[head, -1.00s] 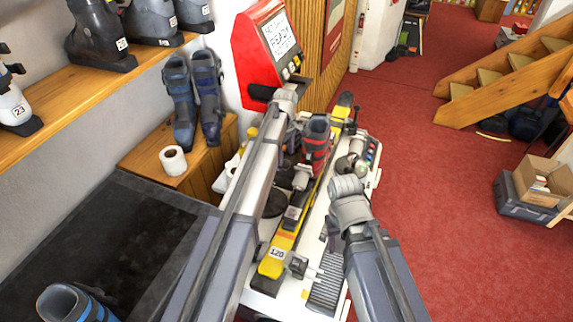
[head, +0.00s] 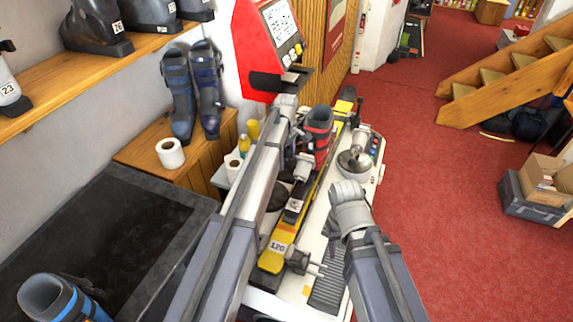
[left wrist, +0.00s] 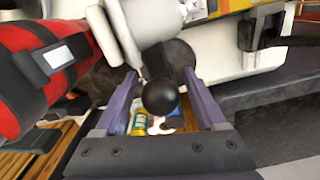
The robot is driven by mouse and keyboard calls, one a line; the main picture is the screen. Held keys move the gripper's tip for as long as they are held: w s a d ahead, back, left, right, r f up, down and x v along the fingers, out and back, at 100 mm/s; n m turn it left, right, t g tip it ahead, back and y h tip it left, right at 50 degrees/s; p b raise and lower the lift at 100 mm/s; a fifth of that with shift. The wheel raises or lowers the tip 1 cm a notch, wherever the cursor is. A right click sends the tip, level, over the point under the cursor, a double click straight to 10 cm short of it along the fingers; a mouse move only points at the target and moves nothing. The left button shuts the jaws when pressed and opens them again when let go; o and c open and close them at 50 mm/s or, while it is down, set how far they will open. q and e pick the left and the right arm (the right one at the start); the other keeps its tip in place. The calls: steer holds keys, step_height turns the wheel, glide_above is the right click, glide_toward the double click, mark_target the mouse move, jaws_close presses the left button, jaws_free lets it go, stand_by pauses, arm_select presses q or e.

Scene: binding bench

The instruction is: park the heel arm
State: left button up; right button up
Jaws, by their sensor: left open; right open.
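The heel arm shows in the left wrist view as a pale bar ending in a black ball knob (left wrist: 160,97). In the head view its pale cylinder (head: 302,166) seems to stand behind the red boot (head: 318,130), partly hidden by my left arm. My left gripper (left wrist: 158,108) is open, its two purple fingers on either side of the knob in the picture; I cannot tell whether they touch it. In the head view my left gripper (head: 298,135) is over the bench, mostly hidden. My right gripper (head: 331,243) is open and empty, low over the bench's right side.
The yellow ski (head: 277,250) marked 120 lies along the white bench (head: 367,190), carrying the boot. A metal bowl (head: 354,163) stands at the right. A red display unit (head: 268,45) rises behind.

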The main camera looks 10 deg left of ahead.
arm_select(q)
jaws_close()
stand_by(0.7)
stand_by(0.8)
